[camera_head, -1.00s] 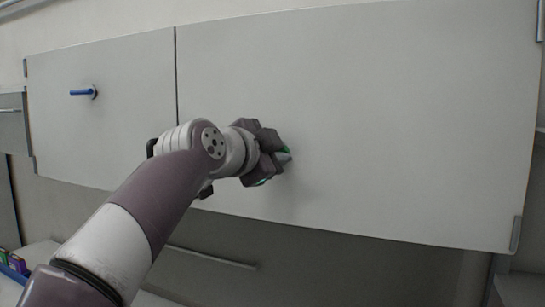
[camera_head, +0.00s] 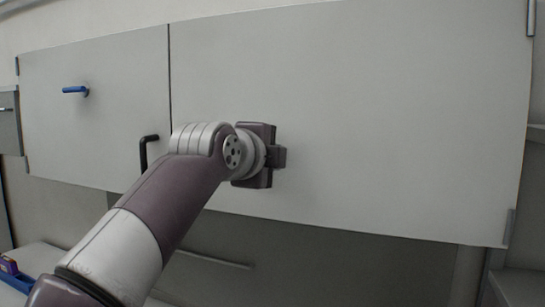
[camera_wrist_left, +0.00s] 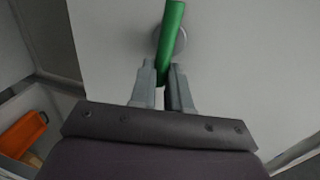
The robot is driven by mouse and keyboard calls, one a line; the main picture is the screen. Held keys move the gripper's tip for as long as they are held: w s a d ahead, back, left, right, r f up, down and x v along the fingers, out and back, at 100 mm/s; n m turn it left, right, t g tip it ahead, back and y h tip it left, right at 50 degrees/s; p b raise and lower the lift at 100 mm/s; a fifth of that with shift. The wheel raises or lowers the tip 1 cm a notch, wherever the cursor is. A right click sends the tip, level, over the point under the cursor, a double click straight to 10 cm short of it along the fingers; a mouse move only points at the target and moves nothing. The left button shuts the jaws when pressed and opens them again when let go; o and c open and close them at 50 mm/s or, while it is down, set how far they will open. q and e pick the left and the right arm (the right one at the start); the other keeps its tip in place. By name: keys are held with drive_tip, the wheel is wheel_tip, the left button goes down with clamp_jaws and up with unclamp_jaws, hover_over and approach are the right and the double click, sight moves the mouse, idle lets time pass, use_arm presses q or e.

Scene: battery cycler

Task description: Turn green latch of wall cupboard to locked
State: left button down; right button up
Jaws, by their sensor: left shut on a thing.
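The wall cupboard (camera_head: 400,110) has two pale grey doors, seen front-on in the head view. My left gripper (camera_head: 281,157) is at the lower left part of the larger right door and hides the green latch there. In the left wrist view the green latch (camera_wrist_left: 171,35) is a bar in front of a round grey base on the door. It runs nearly upright in that picture, with its lower end between the fingers of my left gripper (camera_wrist_left: 161,85), which is shut on it. My right gripper is not in view.
A blue latch (camera_head: 75,90) points left on the left door. A black handle (camera_head: 143,152) stands out near the seam. A blue item (camera_head: 14,272) lies on the counter at lower left. The left wrist view shows an orange bin (camera_wrist_left: 22,134).

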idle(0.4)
use_arm(q)
drive_tip(key=c, duration=1.2)
unclamp_jaws()
drive_tip(key=shift+o, duration=0.5)
drive_tip(key=shift+w, duration=0.15)
drive_tip(key=b+v, duration=0.4)
drive_tip(key=v, duration=0.8)
drive_tip(key=shift+s, duration=0.25)
